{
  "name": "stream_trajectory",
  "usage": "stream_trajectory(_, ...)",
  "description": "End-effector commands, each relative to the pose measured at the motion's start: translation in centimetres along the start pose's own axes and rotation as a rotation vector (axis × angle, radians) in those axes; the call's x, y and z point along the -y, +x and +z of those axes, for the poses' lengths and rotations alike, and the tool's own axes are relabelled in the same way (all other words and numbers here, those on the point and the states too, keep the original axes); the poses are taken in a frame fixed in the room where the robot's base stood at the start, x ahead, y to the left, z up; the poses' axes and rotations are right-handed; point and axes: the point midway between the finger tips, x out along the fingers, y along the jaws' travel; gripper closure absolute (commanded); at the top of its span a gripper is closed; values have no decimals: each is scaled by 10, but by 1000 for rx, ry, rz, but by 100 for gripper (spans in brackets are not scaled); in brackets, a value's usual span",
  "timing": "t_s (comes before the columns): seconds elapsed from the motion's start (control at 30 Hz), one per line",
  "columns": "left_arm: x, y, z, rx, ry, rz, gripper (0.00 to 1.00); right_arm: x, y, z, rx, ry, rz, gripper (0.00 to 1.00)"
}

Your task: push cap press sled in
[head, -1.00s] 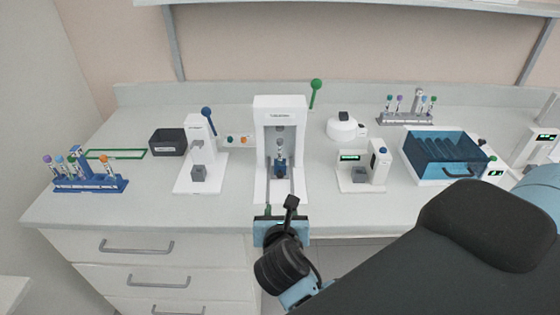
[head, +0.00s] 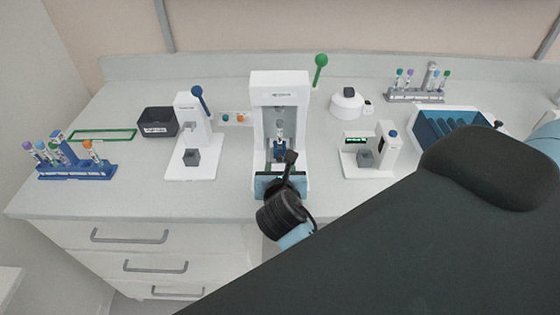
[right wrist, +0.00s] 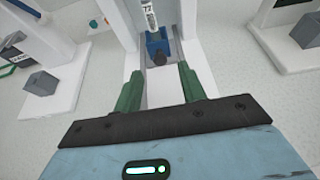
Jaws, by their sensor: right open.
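The cap press (head: 280,84) is a white upright frame at the middle of the bench, with a green-knobbed lever (head: 320,62) at its right. Its blue sled (head: 279,151) sits low between the press's side walls and bears an upright tube (head: 280,131). The sled also shows in the right wrist view (right wrist: 156,42), with a dark round knob on its near face. My right gripper (right wrist: 160,80) is open and empty, its green fingers over the press's front base. The knob is just beyond the fingertips, about midway between them. My left gripper is not in view.
A white device with a blue-knobbed lever (head: 196,100) stands left of the press. A white device with a green display (head: 357,140) stands to the right. Blue (head: 75,172) and grey (head: 417,97) tube racks stand farther out. My right arm hides the bench's right front.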

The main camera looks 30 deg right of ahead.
Motion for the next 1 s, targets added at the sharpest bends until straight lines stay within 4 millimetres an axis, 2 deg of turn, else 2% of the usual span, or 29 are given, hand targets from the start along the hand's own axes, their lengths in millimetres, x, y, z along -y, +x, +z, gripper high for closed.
stream_trajectory(0.1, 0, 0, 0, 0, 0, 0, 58, 0, 19, 0, -1, 1, 0, 59)
stream_trajectory(0.3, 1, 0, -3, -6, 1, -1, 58, 0, 38, 1, 1, 1, 1, 59)
stream_trajectory(0.67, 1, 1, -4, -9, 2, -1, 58, 0, 43, 0, 0, 1, 1, 59)
stream_trajectory(1.0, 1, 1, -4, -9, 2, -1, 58, 0, 42, 0, 0, 0, 1, 100)
